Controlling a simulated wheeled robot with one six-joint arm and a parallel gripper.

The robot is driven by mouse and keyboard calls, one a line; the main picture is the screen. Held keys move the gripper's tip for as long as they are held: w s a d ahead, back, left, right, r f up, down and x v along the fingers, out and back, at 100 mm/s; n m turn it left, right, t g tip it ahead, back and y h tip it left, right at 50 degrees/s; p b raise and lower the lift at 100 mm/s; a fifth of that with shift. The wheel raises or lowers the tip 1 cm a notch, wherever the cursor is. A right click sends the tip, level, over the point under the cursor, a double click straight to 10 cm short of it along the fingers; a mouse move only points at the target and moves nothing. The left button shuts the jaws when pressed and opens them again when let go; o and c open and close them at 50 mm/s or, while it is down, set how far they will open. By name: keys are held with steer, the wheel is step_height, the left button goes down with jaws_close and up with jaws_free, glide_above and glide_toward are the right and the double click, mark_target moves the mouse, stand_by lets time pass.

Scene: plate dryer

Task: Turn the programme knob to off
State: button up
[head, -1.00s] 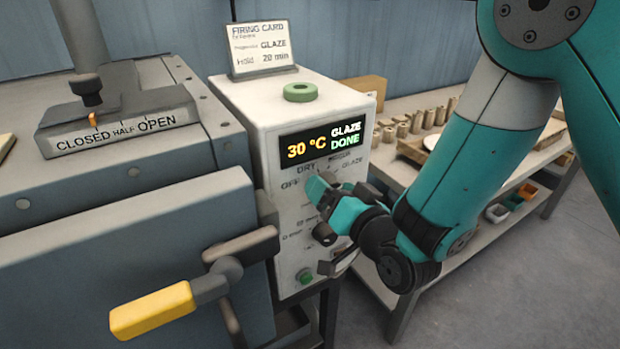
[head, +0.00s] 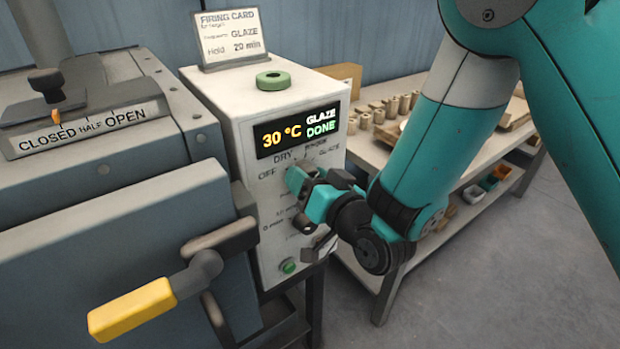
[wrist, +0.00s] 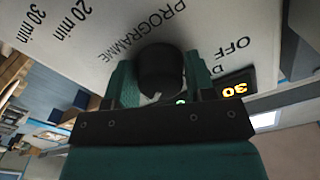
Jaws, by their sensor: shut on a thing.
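The programme knob (wrist: 160,70) is a dark round knob on the white control box (head: 215,95). In the wrist view it sits between the two teal fingers of my gripper (wrist: 160,85), which is shut on it. In the head view my gripper (head: 300,183) is at the panel just below the display, and it hides the knob. The words OFF (head: 267,175), DRY, BISQUE and GLAZE stand around the knob. The knob's pointer direction cannot be told. The display (head: 298,130) reads 30 °C, GLAZE DONE.
A lower knob (head: 302,222) and a green button (head: 289,267) are on the same panel. The kiln's yellow handle (head: 132,309) sticks out at lower left. A firing card (head: 231,38) and green ring (head: 272,80) stand on the box. A bench (head: 375,155) is behind my arm.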

steer(key=n, duration=1.1)
steer(key=shift+w+d, duration=0.1)
steer(key=n, duration=0.5)
steer(key=shift+r+n+p, duration=0.1)
steer(key=shift+n+p, duration=0.3)
steer(key=n, duration=0.6)
steer(key=shift+w+r+p, duration=0.1)
steer(key=shift+p, duration=0.2)
steer(key=o, duration=0.9)
